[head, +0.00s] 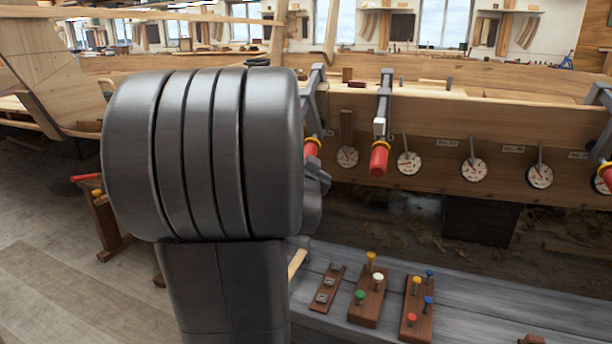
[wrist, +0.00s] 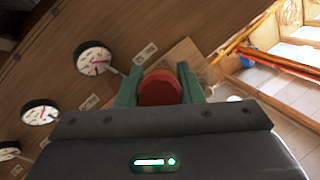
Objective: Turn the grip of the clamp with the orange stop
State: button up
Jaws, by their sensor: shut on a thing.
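In the wrist view my gripper (wrist: 158,90) has its two green fingers closed on either side of a round red grip (wrist: 160,87), seen end-on. In the head view my own arm hides the gripper. Another red grip (head: 312,147) shows partly at the arm's edge.
Round dials (head: 473,169) line the plank below the clamps. Another clamp with a red grip (head: 606,175) is at the right edge. A grey bench (head: 480,300) below holds wooden blocks with coloured pegs (head: 367,295). Floor (head: 60,270) is open at left.

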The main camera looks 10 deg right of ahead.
jog(key=shift+b, duration=0.45)
jog(key=o, duration=1)
jog(key=shift+s, duration=0.1)
jog(key=p+v, duration=0.2)
jog(key=v, duration=1.1)
jog(key=shift+s+p, duration=0.3)
jog(key=shift+s, duration=0.05)
